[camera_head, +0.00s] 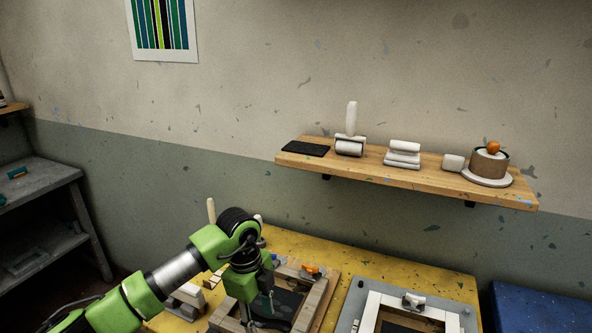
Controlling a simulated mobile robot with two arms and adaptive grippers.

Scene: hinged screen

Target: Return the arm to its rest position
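My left arm, green with a silver section, reaches in from the lower left and bends down over the yellow table (345,262). My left gripper (258,306) points down over a wooden frame (318,303) with a dark inner area. The fingertips are small and dark against the frame, so I cannot tell whether they are open or shut, or whether they touch it. My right arm and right gripper are not in view.
A grey board with a white frame (372,311) lies right of the wooden frame. A wall shelf (400,179) holds rollers, folded cloths and a round container. A grey rack (40,180) stands left; a blue surface (540,308) is right.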

